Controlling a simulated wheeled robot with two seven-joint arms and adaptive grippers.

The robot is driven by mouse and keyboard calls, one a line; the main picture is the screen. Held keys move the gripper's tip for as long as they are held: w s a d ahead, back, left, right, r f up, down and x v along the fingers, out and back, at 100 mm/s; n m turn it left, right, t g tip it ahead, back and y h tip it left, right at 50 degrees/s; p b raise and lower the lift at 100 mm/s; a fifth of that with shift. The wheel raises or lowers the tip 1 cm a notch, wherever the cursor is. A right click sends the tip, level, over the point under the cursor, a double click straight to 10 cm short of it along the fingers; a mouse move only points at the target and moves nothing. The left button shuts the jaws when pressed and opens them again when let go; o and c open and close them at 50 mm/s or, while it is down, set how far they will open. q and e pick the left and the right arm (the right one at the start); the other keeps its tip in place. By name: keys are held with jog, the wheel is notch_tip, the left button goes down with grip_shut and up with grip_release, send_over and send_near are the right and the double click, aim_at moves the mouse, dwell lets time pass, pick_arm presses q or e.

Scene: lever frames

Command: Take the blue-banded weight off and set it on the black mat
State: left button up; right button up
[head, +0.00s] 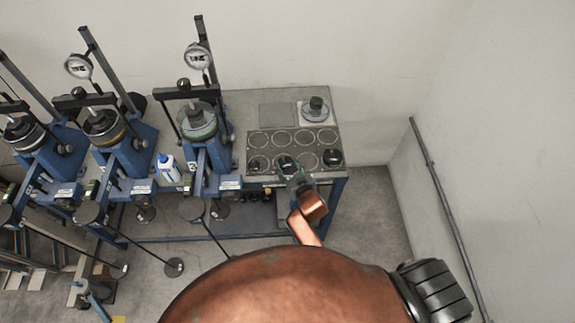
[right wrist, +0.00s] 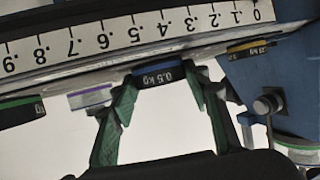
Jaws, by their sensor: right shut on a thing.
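The blue-banded weight (right wrist: 158,76) is dark with a 0.5 kg label. My right gripper (right wrist: 163,82) is shut on it, one green-sided finger at each side, in the right wrist view, which is upside down. In the head view my right gripper (head: 291,172) is at the front row of the dark mat with ring marks (head: 309,143), and the weight (head: 286,160) shows just beyond its fingertips. The weight is at or very close to the mat surface; I cannot tell whether it touches. My left gripper is not in view.
Other dark weights stand on the mat at left (head: 258,163) and right (head: 333,157). A weight (head: 316,104) sits on a pan behind. The nearest blue lever frame (head: 213,160) stands just left of the mat. A ruler strip (right wrist: 130,32) crosses the wrist view. The back-row rings look empty.

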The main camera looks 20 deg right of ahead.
jog(key=shift+r, duration=0.1)
jog(key=o, duration=1.2)
jog(key=shift+o, duration=1.3)
jog(key=shift+f, duration=0.2)
jog(key=shift+s, duration=0.1)
